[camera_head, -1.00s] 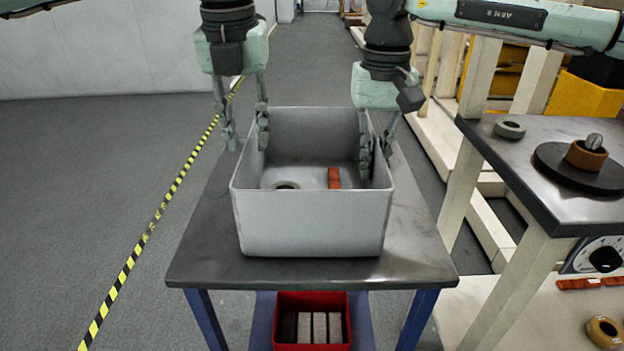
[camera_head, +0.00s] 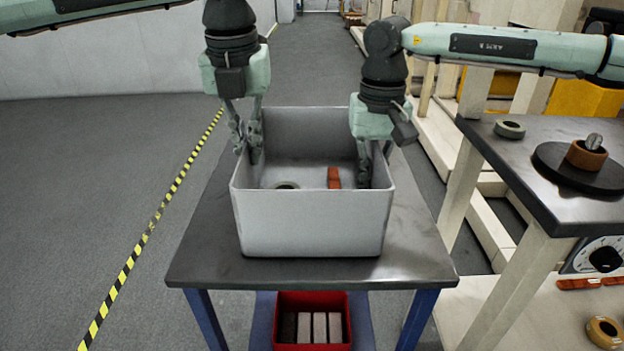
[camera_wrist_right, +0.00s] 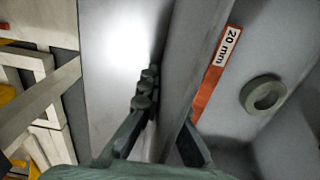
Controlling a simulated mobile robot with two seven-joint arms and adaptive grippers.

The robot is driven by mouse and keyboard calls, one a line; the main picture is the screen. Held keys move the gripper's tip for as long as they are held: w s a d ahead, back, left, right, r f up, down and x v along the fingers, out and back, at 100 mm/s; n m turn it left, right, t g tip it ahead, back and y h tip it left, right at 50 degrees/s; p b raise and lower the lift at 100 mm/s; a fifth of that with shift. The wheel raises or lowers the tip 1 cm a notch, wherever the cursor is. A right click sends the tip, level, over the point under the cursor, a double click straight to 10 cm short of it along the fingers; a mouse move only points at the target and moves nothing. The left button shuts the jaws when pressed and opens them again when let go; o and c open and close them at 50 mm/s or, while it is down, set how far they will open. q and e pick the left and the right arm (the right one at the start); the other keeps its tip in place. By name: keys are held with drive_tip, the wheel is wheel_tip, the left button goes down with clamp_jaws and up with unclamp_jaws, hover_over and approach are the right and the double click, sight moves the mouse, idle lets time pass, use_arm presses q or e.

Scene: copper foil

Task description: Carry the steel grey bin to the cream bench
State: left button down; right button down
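The steel grey bin (camera_head: 312,224) stands upright on a dark-topped table (camera_head: 215,262) with blue legs. A greenish ring (camera_head: 286,185) and an orange-red block (camera_head: 334,178) lie inside it. My left gripper (camera_head: 247,152) straddles the bin's left wall, one finger inside and one outside, close together on it. My right gripper (camera_head: 375,168) straddles the right wall the same way. In the right wrist view, its fingers (camera_wrist_right: 168,105) close in on the wall from both sides, and the block (camera_wrist_right: 208,85), marked 20 mm, and the ring (camera_wrist_right: 263,94) show inside.
A red box (camera_head: 312,341) of grey bars sits under the table. Open floor (camera_head: 95,190) lies left, with a yellow-black stripe.

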sight(239, 161)
use_arm(q)
drive_tip(key=shift+r, duration=0.15)
use_arm(e)
drive_tip(key=shift+r, duration=0.15)
